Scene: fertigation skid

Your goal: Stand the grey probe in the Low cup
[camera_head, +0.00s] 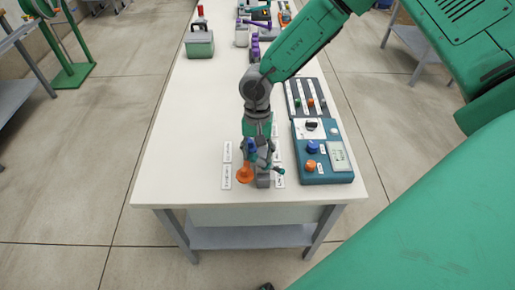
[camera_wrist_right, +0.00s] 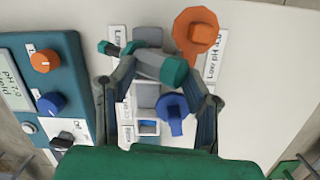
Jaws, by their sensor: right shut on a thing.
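My right gripper (camera_head: 262,160) is over the near end of the white table. In the right wrist view (camera_wrist_right: 158,82) it is shut on the grey probe (camera_wrist_right: 148,62), which has teal ends. The probe lies tilted across the fingers, its slim teal end (camera_wrist_right: 107,48) pointing left. In the head view this end (camera_head: 279,170) points right. I cannot tell whether the probe touches a cup. My left gripper is not in view.
An orange-topped piece (camera_head: 244,174) and a blue-topped piece (camera_head: 251,145) stand close to the gripper. An open square cup (camera_wrist_right: 148,128) shows in the wrist view. A teal meter box with knobs (camera_head: 318,172) is at right.

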